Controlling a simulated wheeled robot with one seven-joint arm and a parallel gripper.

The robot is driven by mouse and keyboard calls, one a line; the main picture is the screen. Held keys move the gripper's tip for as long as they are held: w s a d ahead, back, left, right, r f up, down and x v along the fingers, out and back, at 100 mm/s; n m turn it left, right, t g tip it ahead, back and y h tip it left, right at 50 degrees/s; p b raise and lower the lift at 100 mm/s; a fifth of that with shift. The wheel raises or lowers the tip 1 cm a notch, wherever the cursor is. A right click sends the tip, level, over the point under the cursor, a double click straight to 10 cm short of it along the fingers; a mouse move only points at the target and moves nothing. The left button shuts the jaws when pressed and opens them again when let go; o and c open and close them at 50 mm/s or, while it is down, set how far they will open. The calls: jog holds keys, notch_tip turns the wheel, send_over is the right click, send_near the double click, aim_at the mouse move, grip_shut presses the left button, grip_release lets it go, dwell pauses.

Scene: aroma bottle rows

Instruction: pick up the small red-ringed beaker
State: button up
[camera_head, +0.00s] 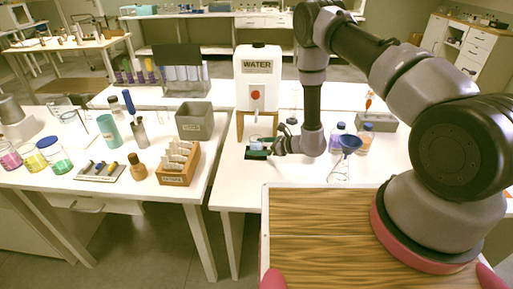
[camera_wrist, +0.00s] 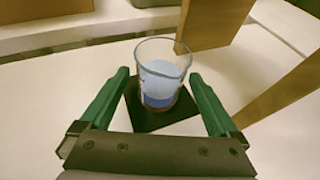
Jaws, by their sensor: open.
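A small clear beaker (camera_wrist: 162,72) with blue liquid stands upright on a dark square mat (camera_wrist: 136,119) in the wrist view. A reddish-orange band shows low on it. My gripper (camera_wrist: 159,78) is open, with one green finger on each side of the beaker in the picture. Gaps show between both fingers and the glass; I cannot tell how deep the beaker sits between them. In the head view, my gripper (camera_head: 268,147) is low over the table in front of the water tank, and partly hides the beaker and mat.
A white water tank (camera_head: 257,75) on wooden legs stands just behind the beaker. On the left table are a wooden rack (camera_head: 178,165), a grey bin (camera_head: 194,121) and coloured beakers.

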aim_at(251, 146)
jog(key=shift+x, duration=1.85)
jog(key=c, duration=1.5)
grip_shut()
jog(key=shift+r, duration=0.2)
